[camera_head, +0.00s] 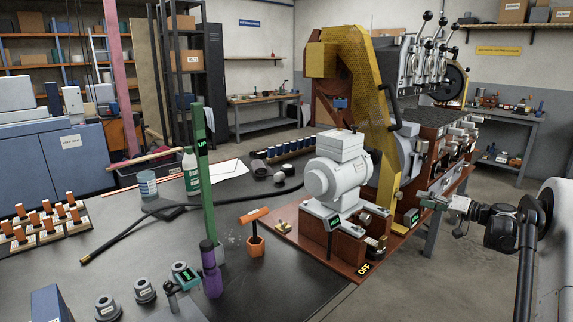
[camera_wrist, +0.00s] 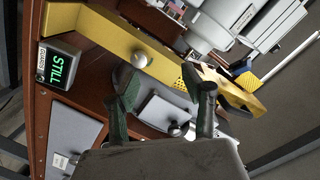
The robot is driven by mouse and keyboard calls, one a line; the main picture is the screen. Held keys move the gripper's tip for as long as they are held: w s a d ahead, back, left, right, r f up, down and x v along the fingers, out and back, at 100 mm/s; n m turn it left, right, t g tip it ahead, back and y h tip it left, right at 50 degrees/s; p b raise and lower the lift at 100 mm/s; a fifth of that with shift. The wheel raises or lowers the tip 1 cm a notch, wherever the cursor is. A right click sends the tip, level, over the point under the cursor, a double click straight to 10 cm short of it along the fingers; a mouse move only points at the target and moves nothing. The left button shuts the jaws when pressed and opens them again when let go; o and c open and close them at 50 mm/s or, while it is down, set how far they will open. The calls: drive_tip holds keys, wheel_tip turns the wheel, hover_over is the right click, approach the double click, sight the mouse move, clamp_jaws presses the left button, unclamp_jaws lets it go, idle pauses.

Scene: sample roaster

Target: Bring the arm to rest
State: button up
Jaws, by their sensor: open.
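Behind the fingers are a grey plate and a small round knob (camera_wrist: 175,130). A yellow bar with a round pale knob (camera_wrist: 139,60) runs across above the fingers. I cannot tell from these frames whether the fingers touch the machine.
A small display box reading STILL (camera_wrist: 58,65) sits at the left of the wrist view. A grey motor (camera_head: 335,172) stands on the brown base beside an OFF label. The black bench (camera_head: 200,240) holds bottles, a green post marked UP (camera_head: 202,160) and a rack. Grey floor is open at right.

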drive_tip(key=s+a+r+g+h+p, duration=0.1)
drive_tip(key=s+a+r, duration=0.2)
drive_tip(key=a+r, duration=0.3)
drive_tip(key=s+a+r+g+h+p, duration=0.1)
drive_tip(key=s+a+r+g, duration=0.15)
drive_tip(key=a+r, duration=0.4)
drive_tip(key=s+a+r+g+h+p, duration=0.1)
drive_tip(key=s+a+r+h+p, duration=0.25)
drive_tip(key=s+a, duration=0.85)
drive_tip(key=s+a+r+h+p, duration=0.1)
drive_tip(key=s+a, duration=0.1)
drive_tip(key=s, duration=0.3)
drive_tip(key=s+a+g+h, duration=0.1)
drive_tip(key=s+a, duration=0.1)
drive_tip(key=s, duration=0.4)
drive_tip(key=s+a+r+h+p, duration=0.1)
drive_tip(key=s+a, duration=0.2)
drive_tip(key=s, duration=0.2)
drive_tip(key=s+f+n+h+p, duration=0.1)
drive_tip(key=s+f, duration=0.3)
drive_tip(key=s, duration=1.2)
drive_tip(key=shift+s+h+p, duration=0.2)
drive_tip(key=shift+h+p, duration=0.65)
drive_tip(key=shift+p, duration=0.05)
